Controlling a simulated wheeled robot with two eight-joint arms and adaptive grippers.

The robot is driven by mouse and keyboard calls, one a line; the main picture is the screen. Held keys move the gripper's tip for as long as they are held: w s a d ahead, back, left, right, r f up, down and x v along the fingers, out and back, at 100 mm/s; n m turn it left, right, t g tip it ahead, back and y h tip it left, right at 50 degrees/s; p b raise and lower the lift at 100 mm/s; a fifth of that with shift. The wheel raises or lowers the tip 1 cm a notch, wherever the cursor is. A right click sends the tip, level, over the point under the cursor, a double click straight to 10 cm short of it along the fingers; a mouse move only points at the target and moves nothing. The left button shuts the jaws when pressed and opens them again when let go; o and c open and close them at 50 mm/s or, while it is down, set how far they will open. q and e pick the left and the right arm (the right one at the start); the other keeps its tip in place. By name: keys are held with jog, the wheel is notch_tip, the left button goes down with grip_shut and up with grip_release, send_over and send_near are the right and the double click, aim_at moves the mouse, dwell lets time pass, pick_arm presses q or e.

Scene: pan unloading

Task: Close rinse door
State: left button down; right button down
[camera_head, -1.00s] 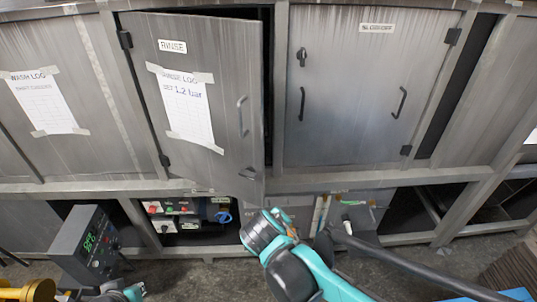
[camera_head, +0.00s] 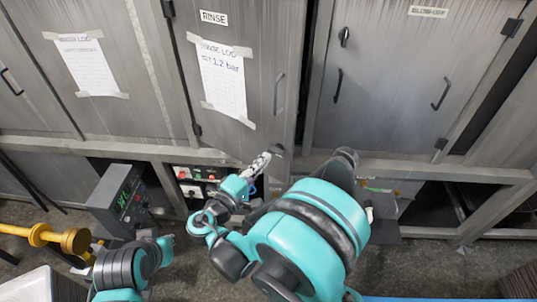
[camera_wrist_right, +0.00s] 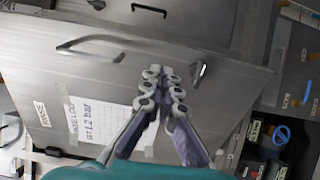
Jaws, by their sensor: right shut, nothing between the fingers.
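The rinse door (camera_head: 245,60) is a grey metal panel with a RINSE label and a taped log sheet. It stands ajar, hinged on its left, with a dark gap along its right edge. Its bar handle (camera_head: 279,93) is near that edge. My right gripper (camera_head: 265,160) is shut and empty at the door's lower right part. In the wrist view the closed fingertips (camera_wrist_right: 162,76) are in front of the door face (camera_wrist_right: 130,70), between the bar handle (camera_wrist_right: 90,46) and a small latch (camera_wrist_right: 201,72). I cannot tell whether they touch.
A closed cabinet door (camera_head: 395,70) is to the right of the rinse door. A grey control box (camera_head: 122,200) with a green display stands at lower left. A gold-coloured round part (camera_head: 60,240) is at the left. Under the cabinets is a shelf with equipment (camera_head: 200,180).

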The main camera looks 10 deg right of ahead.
aim_at(290, 132)
jog(key=b+x, duration=0.2)
jog(key=x, duration=0.9)
jog(key=shift+d+f, duration=0.1)
jog(key=shift+f, duration=0.05)
jog(key=shift+w+d, duration=0.3)
jog(key=shift+w, duration=0.1)
jog(key=shift+w+d, duration=0.35)
jog(key=shift+d, duration=0.05)
jog(key=w+d+n+t+y, duration=0.1)
jog(key=w+d+n+y, duration=0.1)
jog(key=w+d, duration=0.3)
jog(key=w+d+n+t+y, duration=0.2)
jog(key=w+d, duration=0.4)
jog(key=w, duration=0.8)
jog(key=shift+d+r+t+y+b, duration=0.2)
jog(key=shift+r+t+y+b, duration=0.15)
jog(key=shift+y, duration=0.55)
jog(key=shift+s, duration=0.1)
